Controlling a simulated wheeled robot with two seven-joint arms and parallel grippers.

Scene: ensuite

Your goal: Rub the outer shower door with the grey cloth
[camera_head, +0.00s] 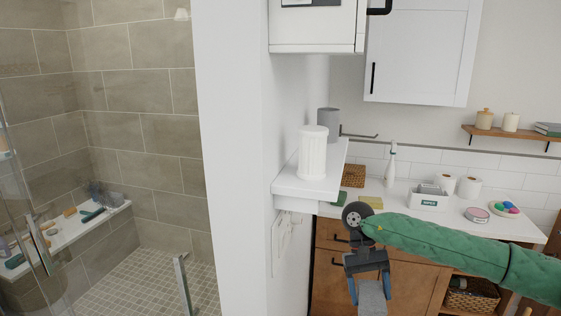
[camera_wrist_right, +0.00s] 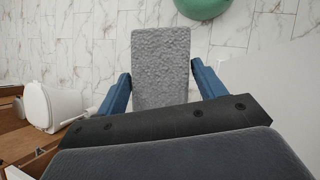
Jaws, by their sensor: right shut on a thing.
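My right gripper (camera_head: 368,281) hangs at the end of the green-sleeved right arm, in front of the wooden cabinet in the head view. It is shut on the grey cloth (camera_head: 372,298), which hangs down past the frame's bottom edge. In the right wrist view the grey cloth (camera_wrist_right: 160,65) sits between the blue fingers of the right gripper (camera_wrist_right: 155,85), over the floor. The glass shower door (camera_head: 30,230) shows partly at the left edge of the head view, with a metal handle. The gripper and cloth are well apart from it. My left gripper is not in view.
A white wall (camera_head: 235,160) stands between the shower and my right arm. A white ledge (camera_head: 290,186) with a ribbed white jar (camera_head: 313,155) juts out near the arm. A counter (camera_head: 480,228) holds several items. The wrist view shows a toilet (camera_wrist_right: 52,105) and marble floor.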

